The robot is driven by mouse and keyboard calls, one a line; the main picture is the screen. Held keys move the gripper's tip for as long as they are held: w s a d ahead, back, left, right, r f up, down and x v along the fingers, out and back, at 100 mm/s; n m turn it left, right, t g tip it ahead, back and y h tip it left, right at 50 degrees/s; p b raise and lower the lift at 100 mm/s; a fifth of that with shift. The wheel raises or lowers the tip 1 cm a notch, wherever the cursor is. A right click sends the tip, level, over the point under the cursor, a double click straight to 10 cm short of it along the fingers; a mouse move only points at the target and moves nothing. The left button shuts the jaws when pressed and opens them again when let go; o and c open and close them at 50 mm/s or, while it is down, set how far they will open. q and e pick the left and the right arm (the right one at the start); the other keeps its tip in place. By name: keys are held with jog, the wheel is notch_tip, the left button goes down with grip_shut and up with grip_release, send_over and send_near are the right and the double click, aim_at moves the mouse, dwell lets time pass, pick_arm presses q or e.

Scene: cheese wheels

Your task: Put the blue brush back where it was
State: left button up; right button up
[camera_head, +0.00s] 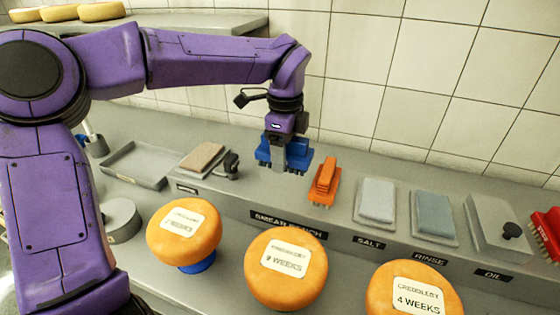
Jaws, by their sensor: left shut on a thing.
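My left gripper (287,150) points down over the grey bench in the middle of the view. It is shut on the blue brush (299,160), whose blue sides show on both sides of the fingers. The brush seems to be held above the bench, just left of the orange brush (325,182); whether it touches the surface is hard to tell. Its underside is partly hidden. My right gripper is not in view.
Cheese wheels labelled 9 weeks (285,290) and 4 weeks (385,290) stand in front; another (185,247) rests on a blue support. Cloth trays marked salt (376,200) and rinse (434,215), an oil box (495,222) and a red brush (548,235) lie right. An empty tray (125,174) is left.

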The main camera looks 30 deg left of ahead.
pick_arm(q)
jog(key=p, duration=0.1)
send_over(279, 181)
notch_tip(279, 181, down, 5)
jog(key=shift+d+f, duration=0.1)
jog(key=shift+f, duration=0.05)
notch_tip(279, 181, down, 3)
jog(key=shift+r+p, duration=0.1)
jog(key=shift+p, duration=0.35)
jog(key=shift+w+f, duration=0.15)
jog(key=shift+f, duration=0.3)
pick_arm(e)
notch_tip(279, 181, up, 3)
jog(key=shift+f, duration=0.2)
pick_arm(q)
jog(key=shift+f+b, duration=0.15)
jog(key=shift+b, duration=0.15)
jog(key=o, duration=0.9)
jog(key=shift+o, duration=0.2)
jog(key=shift+r, duration=0.5)
notch_tip(279, 181, up, 12)
jog(key=b, duration=0.1)
jog(key=shift+f, duration=0.25)
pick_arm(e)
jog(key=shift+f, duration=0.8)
